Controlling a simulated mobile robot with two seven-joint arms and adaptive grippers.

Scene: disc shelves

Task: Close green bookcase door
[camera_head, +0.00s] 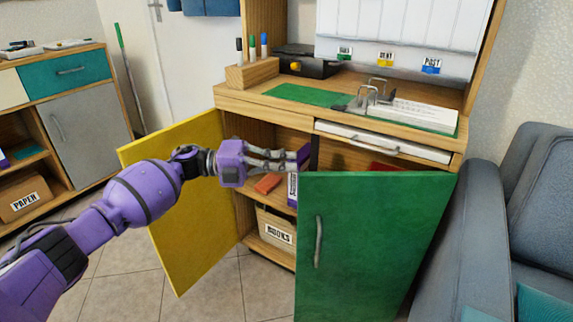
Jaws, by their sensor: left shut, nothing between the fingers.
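The green door (375,245) of the bookcase (240,100) stands open, swung out toward me on the right side. Its grey vertical handle (319,242) is near its left edge. My left gripper (303,155) is shut and empty. It appears just behind or beside the top left corner of the green door, in front of the open cabinet; whether it touches the door I cannot tell. My right gripper is not in view.
A yellow door (185,240) stands open on the left, behind my left arm. A box marked BOOKS (275,228) sits inside the cabinet. A grey-blue armchair (500,230) stands close on the right.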

